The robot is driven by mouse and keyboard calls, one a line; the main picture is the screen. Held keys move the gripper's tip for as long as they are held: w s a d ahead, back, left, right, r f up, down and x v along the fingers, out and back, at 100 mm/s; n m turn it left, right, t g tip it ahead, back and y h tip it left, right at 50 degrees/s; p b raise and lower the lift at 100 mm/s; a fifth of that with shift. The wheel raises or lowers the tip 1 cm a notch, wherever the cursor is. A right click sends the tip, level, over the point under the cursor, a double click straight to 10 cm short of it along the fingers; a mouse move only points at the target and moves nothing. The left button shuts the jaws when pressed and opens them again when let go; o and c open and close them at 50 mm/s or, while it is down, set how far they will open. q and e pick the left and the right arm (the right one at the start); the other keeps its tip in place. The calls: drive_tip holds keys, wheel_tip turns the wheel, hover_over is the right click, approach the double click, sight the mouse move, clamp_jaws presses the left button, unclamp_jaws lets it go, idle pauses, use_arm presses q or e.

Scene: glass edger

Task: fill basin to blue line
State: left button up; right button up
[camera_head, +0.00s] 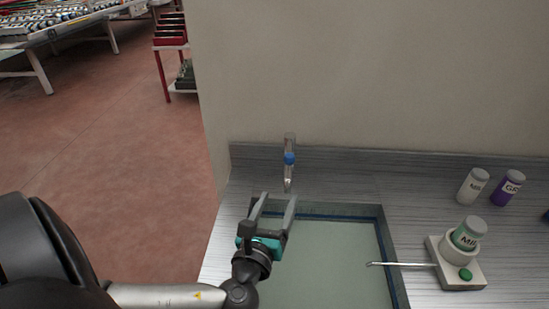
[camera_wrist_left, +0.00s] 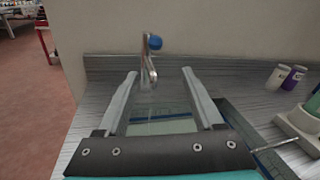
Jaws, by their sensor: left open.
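The basin (camera_head: 372,212) is a rectangular sink sunk in the grey counter, with a pale greenish inside. A blue line (camera_head: 335,218) runs along its inner walls near the rim; I cannot tell the water level exactly. The tap (camera_head: 288,178) stands behind the basin's far left edge, with a blue knob (camera_head: 289,158). My left gripper (camera_head: 275,201) is open and empty over the basin's far left corner, in front of the tap. In the left wrist view the tap (camera_wrist_left: 149,72) and blue knob (camera_wrist_left: 155,43) show beyond the fingers; a faint streak hangs below the spout. My right gripper is not in view.
A white holder (camera_head: 460,278) with a green button, a labelled bottle (camera_head: 468,233) and a thin metal rod (camera_head: 400,264) reaching over the basin stands at right. A white bottle (camera_head: 472,186) and a purple bottle (camera_head: 508,187) stand behind it. A wall rises behind the counter.

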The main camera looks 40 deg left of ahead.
sight(288, 162)
use_arm(q)
drive_tip(key=shift+n+y, duration=0.3)
drive_tip(key=shift+y, duration=0.2)
drive_tip(key=x, duration=0.9)
drive_tip(key=r+x, duration=0.1)
drive_tip(key=x, duration=0.4)
drive_tip(key=shift+a, duration=0.2)
clamp_jaws()
idle(0.8)
